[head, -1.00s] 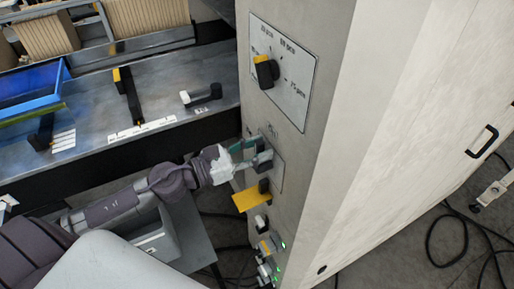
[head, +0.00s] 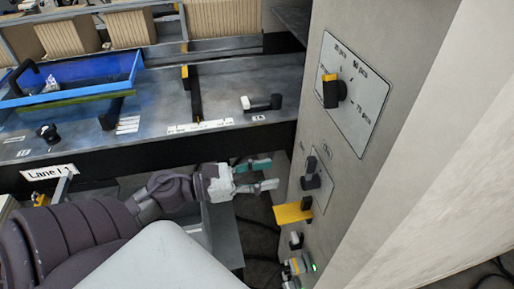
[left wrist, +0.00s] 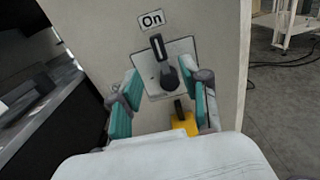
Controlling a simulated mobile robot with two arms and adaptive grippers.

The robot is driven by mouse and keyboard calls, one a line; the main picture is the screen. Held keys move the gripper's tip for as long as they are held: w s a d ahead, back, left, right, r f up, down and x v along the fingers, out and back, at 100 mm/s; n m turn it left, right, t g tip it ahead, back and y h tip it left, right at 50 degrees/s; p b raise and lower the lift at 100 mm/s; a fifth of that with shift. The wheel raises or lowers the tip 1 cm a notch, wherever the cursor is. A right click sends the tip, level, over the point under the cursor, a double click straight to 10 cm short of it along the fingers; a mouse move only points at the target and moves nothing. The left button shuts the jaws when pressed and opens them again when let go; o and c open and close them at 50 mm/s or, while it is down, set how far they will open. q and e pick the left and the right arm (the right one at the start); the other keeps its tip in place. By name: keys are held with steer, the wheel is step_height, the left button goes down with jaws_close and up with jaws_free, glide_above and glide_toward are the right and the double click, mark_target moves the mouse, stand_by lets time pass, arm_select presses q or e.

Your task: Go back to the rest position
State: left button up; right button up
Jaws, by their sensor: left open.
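My left gripper (head: 264,174) is open and empty in front of the machine cabinet, its teal fingertips apart. In the left wrist view my left gripper (left wrist: 166,97) frames a black rotary switch (left wrist: 166,70) on a metal plate, under an "On" label (left wrist: 151,20). The switch's lever points up toward the label. In the head view the same black switch (head: 311,176) is clear of the fingers, which lie to its left. My right gripper is not in view.
The cabinet (head: 420,130) fills the right, with a dial plate (head: 358,85) and a yellow tab (head: 292,212). A metal bench (head: 220,90) with a blue tray (head: 75,82) runs along the back. A grey bin or table (head: 226,235) stands below the arm.

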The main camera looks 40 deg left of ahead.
arm_select(q)
steer(key=shift+v, duration=0.9)
